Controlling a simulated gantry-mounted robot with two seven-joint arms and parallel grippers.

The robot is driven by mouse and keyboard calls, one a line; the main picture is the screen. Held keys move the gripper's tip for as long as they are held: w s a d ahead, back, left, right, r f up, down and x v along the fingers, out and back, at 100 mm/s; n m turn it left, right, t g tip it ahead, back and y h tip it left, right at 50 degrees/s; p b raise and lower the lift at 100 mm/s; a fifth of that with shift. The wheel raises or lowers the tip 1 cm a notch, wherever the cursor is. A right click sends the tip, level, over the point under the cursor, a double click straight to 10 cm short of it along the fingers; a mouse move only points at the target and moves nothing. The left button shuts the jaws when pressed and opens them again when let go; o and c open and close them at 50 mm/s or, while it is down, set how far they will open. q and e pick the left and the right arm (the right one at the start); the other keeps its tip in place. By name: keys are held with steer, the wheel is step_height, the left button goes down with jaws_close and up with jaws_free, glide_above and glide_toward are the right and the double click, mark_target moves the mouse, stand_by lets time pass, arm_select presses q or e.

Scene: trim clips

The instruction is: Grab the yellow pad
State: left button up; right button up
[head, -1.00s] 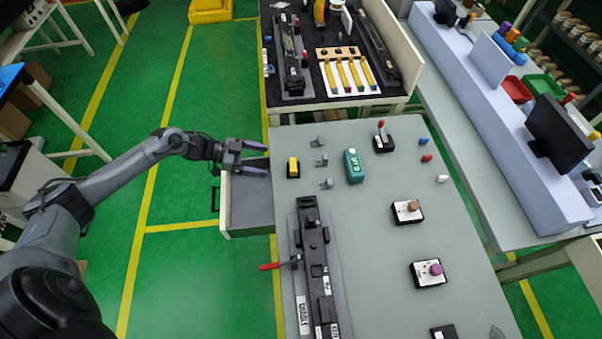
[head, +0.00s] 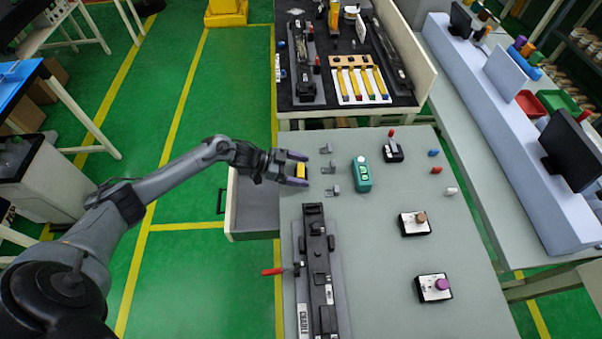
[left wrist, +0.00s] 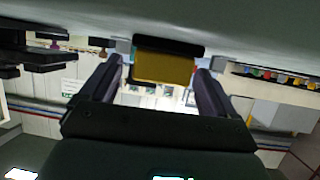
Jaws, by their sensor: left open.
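The yellow pad (head: 300,171) sits on a black base near the left edge of the grey table (head: 385,270). In the left wrist view the yellow pad (left wrist: 164,68) shows between the two fingers, with its dark base behind it against the table. My left gripper (head: 296,169) is open, with one finger on each side of the pad. In the left wrist view the left gripper's fingers (left wrist: 160,88) stand apart, with a gap visible on each side of the pad. My right gripper is in neither view.
Small grey clips (head: 328,168) and a green device (head: 362,174) stand just right of the pad. A long black fixture (head: 318,270) with a red-handled lever lies nearer. An open drawer (head: 252,205) juts out below the left arm. The table's middle is clear.

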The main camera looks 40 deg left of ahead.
arm_select(q)
steer(key=shift+w+d+f, duration=0.1)
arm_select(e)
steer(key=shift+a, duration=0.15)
arm_select(q)
steer(key=shift+c, duration=0.3)
steer(key=c, duration=1)
